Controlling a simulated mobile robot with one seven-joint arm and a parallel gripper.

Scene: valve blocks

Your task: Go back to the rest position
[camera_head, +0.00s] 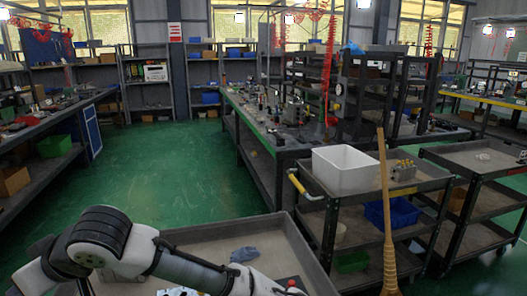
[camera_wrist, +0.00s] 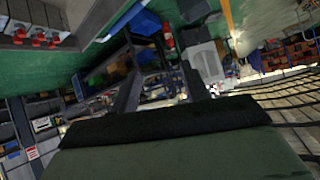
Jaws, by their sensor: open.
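My gripper (camera_wrist: 160,88) shows in the wrist view as two dark fingers standing apart, with nothing seen between them. The room appears tilted behind them. My gripper is not visible in the head view, where my arm reaches in from the lower left over a grey tray-topped cart (camera_head: 205,232).
To the right, another cart holds a white bin (camera_head: 345,172) and a small valve block (camera_head: 402,171); a wooden handle (camera_head: 386,210) stands in front. Open green floor (camera_head: 170,165) lies ahead, between workbenches.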

